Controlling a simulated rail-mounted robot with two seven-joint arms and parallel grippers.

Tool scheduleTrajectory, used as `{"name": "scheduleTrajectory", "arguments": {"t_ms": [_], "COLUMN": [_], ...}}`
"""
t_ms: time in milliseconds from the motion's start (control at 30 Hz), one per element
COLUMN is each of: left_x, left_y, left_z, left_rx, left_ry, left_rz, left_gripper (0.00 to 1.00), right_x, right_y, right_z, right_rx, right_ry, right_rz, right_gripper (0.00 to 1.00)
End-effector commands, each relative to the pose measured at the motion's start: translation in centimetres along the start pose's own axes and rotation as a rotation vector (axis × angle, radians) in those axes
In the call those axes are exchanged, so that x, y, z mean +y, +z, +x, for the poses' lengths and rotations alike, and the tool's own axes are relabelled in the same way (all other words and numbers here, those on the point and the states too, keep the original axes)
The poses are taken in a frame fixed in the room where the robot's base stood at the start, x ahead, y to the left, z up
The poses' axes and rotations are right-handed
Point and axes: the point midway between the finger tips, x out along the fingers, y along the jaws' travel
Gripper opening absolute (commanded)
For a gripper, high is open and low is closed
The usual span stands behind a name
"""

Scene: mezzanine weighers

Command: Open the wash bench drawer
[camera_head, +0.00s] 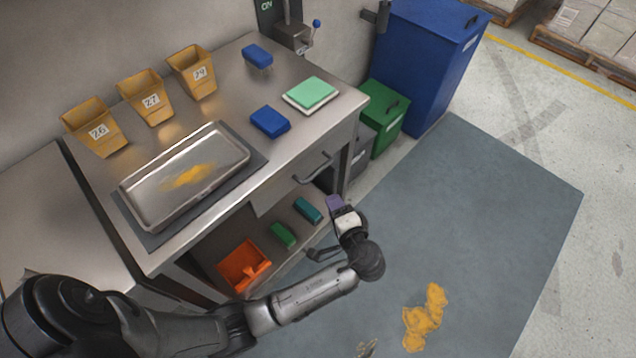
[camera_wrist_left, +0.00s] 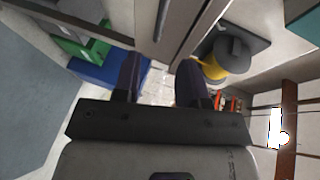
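The wash bench (camera_head: 225,110) is a steel table with a drawer (camera_head: 275,194) under the right part of its top. The drawer looks shut, its front in line with the bench. Its grey bar handle (camera_head: 313,171) sticks out from the front. My left gripper (camera_head: 335,203) is just in front of and below the handle, apart from it in the head view. In the left wrist view its two dark fingers (camera_wrist_left: 160,80) are spread with nothing between them, and a grey bar, apparently the handle (camera_wrist_left: 161,20), shows beyond them. My right gripper is in neither view.
On the bench are a steel tray (camera_head: 140,205), several yellow bins (camera_head: 150,100), blue blocks (camera_head: 268,122) and a green pad (camera_head: 312,92). Green (camera_head: 386,115) and blue (camera_head: 425,60) bins stand right. Yellow spill (camera_head: 424,318) marks the mat.

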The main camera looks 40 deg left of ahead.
Motion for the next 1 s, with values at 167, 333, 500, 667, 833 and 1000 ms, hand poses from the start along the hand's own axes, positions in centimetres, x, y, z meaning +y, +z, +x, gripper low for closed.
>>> {"name": "scheduleTrajectory", "arguments": {"t_ms": [167,333,500,667,833,1000], "left_x": [0.7,0.5,0.3,0.2,0.1,-0.1], "left_y": [-0.8,-1.0,-0.9,-0.9,-0.9,-1.0], "left_z": [0.3,2.0,5.1,8.1,10.8,12.6], "left_rx": [0.002,0.001,0.000,0.001,0.001,0.001], "left_ry": [-0.050,-0.062,-0.063,-0.061,-0.060,-0.058], "left_rz": [0.009,0.011,0.012,0.012,0.012,0.011], "left_gripper": [0.39,0.39,0.39,0.39,0.39,0.39], "right_x": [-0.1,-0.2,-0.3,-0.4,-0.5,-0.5], "right_y": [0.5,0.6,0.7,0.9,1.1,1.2], "right_z": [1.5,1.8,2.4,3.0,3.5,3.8], "right_rx": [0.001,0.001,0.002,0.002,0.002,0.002], "right_ry": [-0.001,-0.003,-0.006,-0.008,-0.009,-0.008], "right_rz": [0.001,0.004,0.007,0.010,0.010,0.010], "right_gripper": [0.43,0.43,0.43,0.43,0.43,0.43]}}
